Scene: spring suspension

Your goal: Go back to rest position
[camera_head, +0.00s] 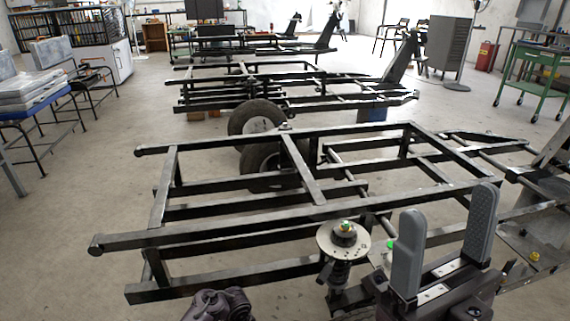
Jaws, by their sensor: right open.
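A spring suspension unit (338,272) stands upright at the lower centre, with a round pale metal plate (330,246) and a green nut on top. It is beside the near dark metal frame (250,221). My right gripper (447,203) is in the lower right, to the right of the unit and apart from the round plate. Its two grey fingers point up and stand wide apart, with nothing between them. It hides part of the frame behind it. My left gripper is not clearly seen.
A dark rounded part (218,305) shows at the bottom edge. Wheels (256,117) sit behind the near frame. More frames (290,90) stand farther back. A blue-topped table (36,105) is at left, a green cart (540,80) at right.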

